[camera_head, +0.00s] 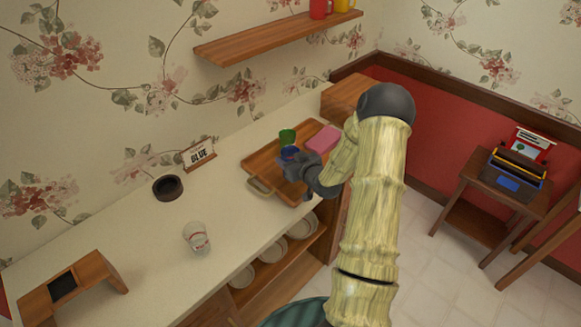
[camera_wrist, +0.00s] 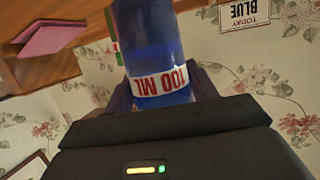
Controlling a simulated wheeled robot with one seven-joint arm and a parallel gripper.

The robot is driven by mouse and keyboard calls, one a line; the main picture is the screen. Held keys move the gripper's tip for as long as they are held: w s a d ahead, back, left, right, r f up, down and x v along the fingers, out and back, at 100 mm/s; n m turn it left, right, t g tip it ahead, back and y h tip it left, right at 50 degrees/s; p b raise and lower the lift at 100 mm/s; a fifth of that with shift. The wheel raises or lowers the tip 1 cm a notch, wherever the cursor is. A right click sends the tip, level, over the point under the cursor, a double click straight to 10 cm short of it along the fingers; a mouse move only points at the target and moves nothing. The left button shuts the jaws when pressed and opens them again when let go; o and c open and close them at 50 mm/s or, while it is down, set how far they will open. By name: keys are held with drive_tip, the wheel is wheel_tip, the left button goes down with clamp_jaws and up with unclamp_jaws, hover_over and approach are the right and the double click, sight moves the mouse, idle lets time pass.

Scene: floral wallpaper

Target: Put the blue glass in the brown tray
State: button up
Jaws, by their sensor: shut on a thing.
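The blue glass (camera_wrist: 150,45) shows large in the wrist view, with a white "100 ML" label. My gripper (camera_wrist: 165,100) is shut on it. In the head view the blue glass (camera_head: 288,154) is at the tip of my gripper (camera_head: 293,164), over the brown tray (camera_head: 262,158). The tray is wooden with a handle and lies on the counter. A green cup (camera_head: 287,137) and a pink block-like item (camera_head: 323,139) are at the tray's far part. I cannot tell whether the glass touches the tray. My arm hides the tray's right part.
A clear glass (camera_head: 196,237) and a dark round bowl (camera_head: 168,187) stand on the counter left of the tray. A wooden shelf (camera_head: 275,42) hangs above. Plates (camera_head: 272,248) sit below the counter. The counter between the clear glass and tray is free.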

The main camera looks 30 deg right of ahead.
drive_tip(key=shift+w+f+p, duration=0.1)
drive_tip(key=shift+f+p, duration=0.45)
drive_tip(key=shift+f, duration=1.55)
drive_tip(key=shift+f, duration=0.15)
drive_tip(key=o, duration=1.1)
